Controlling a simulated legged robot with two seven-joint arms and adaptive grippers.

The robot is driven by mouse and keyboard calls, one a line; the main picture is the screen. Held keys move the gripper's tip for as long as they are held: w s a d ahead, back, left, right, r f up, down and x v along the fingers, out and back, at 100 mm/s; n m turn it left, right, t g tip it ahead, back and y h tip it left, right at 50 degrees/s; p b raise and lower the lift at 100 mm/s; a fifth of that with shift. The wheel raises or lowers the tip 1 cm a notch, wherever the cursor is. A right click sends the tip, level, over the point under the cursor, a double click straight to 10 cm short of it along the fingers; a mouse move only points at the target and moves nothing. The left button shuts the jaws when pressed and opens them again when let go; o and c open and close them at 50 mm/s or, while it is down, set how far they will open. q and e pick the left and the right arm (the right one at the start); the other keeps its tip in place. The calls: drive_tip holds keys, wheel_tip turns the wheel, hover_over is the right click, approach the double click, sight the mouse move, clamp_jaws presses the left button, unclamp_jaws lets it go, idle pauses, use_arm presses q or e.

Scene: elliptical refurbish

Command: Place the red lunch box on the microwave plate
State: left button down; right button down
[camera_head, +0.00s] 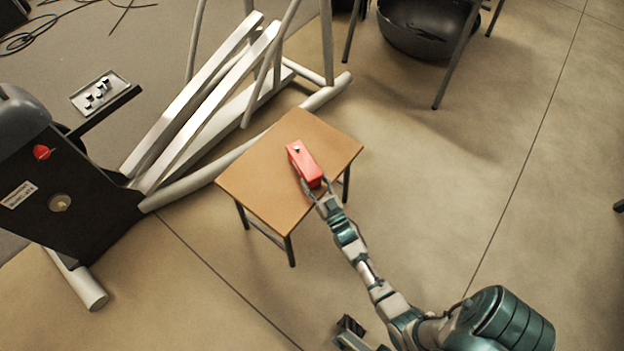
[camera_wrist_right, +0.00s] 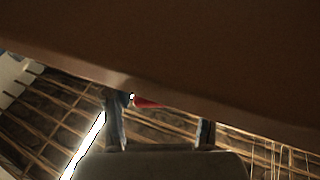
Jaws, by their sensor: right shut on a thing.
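The red lunch box (camera_head: 305,164) is a long red block with a small pale knob on top, lying over the small wooden table (camera_head: 255,177). My right gripper (camera_head: 314,191) is shut on its near end. I cannot tell whether the box touches the tabletop. In the right wrist view, a sliver of red (camera_wrist_right: 147,102) shows by the left finger of my right gripper (camera_wrist_right: 162,132); a dark brown surface hides the rest. A part of mine, perhaps my left gripper (camera_head: 350,326), shows at the bottom edge in the head view; its fingers are unclear. I see no microwave plate.
A white-framed elliptical machine (camera_head: 205,112) stands left of the table, with its dark housing (camera_head: 75,195) at the far left. A black round tub (camera_head: 425,28) and thin metal legs are at the top right. The floor (camera_head: 500,170) right of the table is clear.

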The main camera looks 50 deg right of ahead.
drive_tip(key=shift+c, duration=1.7)
unclamp_jaws()
